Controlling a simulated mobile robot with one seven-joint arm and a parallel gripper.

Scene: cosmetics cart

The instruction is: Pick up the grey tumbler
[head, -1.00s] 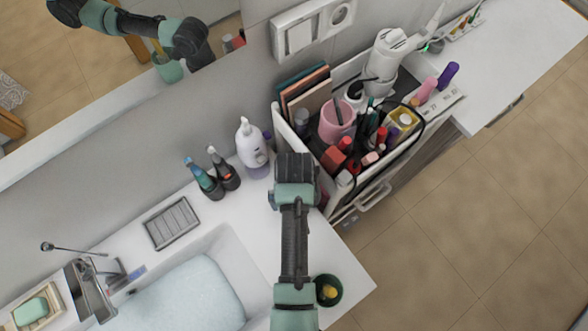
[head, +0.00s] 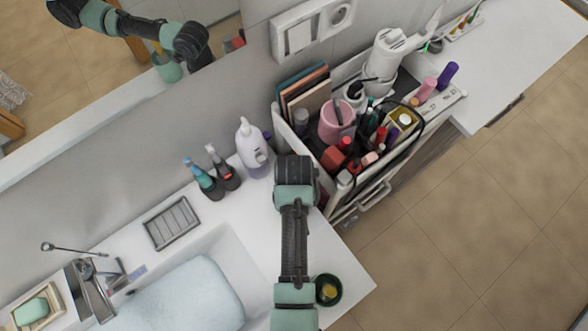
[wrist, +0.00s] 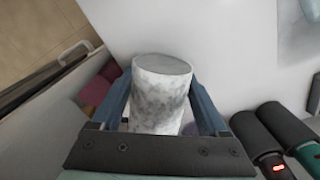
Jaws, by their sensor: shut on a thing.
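The grey tumbler (wrist: 160,98) has a mottled, marbled wall and shows in the wrist view, standing between the two blue fingers. My gripper (wrist: 162,84) is shut on it, with one finger against each side. Its lower part is hidden behind the gripper's mount. In the head view my wrist covers the gripper and the tumbler, at the counter's back right next to the cart. Whether the tumbler is clear of the counter cannot be told.
The packed cosmetics cart (head: 335,212) is close on the right. A dark green cup (head: 328,290) is near the counter's front corner. The sink (head: 236,250) lies left.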

